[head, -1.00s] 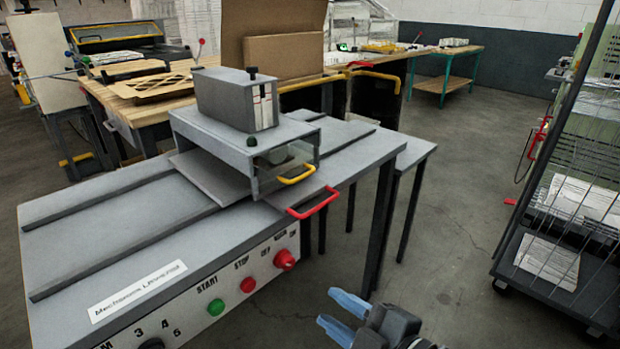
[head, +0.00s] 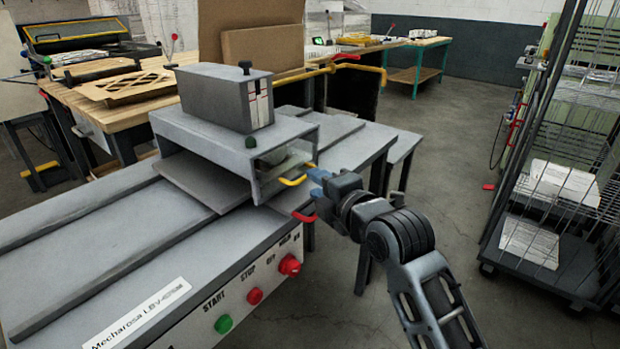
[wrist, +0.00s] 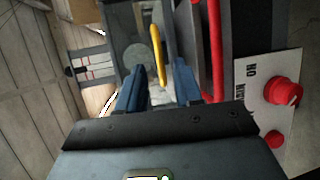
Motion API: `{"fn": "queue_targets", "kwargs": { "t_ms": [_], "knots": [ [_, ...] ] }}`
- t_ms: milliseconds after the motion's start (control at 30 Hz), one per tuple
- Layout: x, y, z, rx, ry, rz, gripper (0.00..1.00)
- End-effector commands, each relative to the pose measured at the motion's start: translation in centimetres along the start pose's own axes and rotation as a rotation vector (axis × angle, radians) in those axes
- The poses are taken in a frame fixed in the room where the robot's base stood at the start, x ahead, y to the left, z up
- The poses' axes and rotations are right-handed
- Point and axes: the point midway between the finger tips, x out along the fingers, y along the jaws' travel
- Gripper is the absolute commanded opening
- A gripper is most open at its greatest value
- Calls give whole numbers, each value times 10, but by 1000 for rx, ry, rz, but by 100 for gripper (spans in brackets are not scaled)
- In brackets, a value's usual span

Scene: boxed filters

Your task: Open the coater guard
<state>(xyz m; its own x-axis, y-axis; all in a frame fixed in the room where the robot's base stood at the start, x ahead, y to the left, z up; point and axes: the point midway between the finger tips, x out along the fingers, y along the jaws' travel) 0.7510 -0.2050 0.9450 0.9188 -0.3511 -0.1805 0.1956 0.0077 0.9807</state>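The coater (head: 235,135) is a grey box housing on the machine bed. Its clear guard (head: 283,165) covers the right-hand end and looks shut. The guard carries a yellow handle (head: 293,181), which also shows in the wrist view (wrist: 157,48). My gripper (head: 318,174) is beside the handle on its right. In the wrist view my gripper (wrist: 160,82) has its two blue fingers apart, with the yellow handle lined up between their tips. It is not closed on the handle; how deep the handle sits between the fingers is hard to tell.
A red handle (head: 303,216) sits just below the yellow one and close to the right finger in the wrist view (wrist: 215,60). The front panel has a red knob (head: 289,265) and buttons. A wire rack cart (head: 560,190) stands at right, with open floor between.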

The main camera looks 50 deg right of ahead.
Motion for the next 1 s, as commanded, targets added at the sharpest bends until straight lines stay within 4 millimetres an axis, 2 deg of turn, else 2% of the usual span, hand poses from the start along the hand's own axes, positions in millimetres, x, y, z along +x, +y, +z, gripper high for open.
{"fn": "queue_targets", "kwargs": {
  "t_ms": [100, 300, 633, 1000],
  "knots": [
    [18, 1, 0, 1, -1, 0, 35],
    [38, 0, 0, 1, -1, 1, 35],
    [42, 0, 0, 1, -1, 0, 35],
    [41, 0, 0, 1, 0, 0, 0]
  ]
}}
